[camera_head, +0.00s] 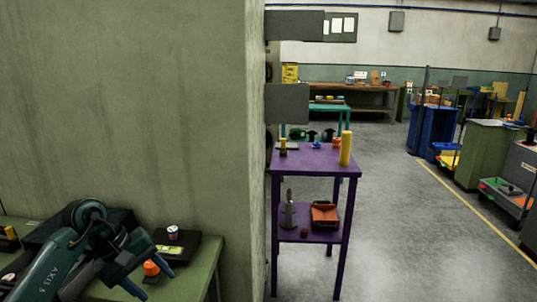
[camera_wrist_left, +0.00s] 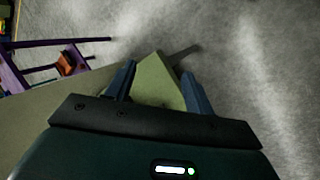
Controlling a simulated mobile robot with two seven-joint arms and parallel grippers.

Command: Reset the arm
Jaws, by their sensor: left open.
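My left arm comes in at the lower left of the head view, over a green bench. My left gripper (camera_head: 150,279) is open there, with its fingers pointing down and to the right. In the left wrist view my left gripper (camera_wrist_left: 158,88) shows two dark blue fingers spread apart with nothing between them. Below the fingers in that view are the pointed corner of the green bench (camera_wrist_left: 155,70) and the grey floor. My right gripper is not in view.
An orange object (camera_head: 151,268) and a small white-topped can (camera_head: 172,232) are close to the gripper on the bench. A concrete wall (camera_head: 130,110) stands behind. A purple shelf table (camera_head: 310,160) is to the right; the aisle floor (camera_head: 400,230) beyond is clear.

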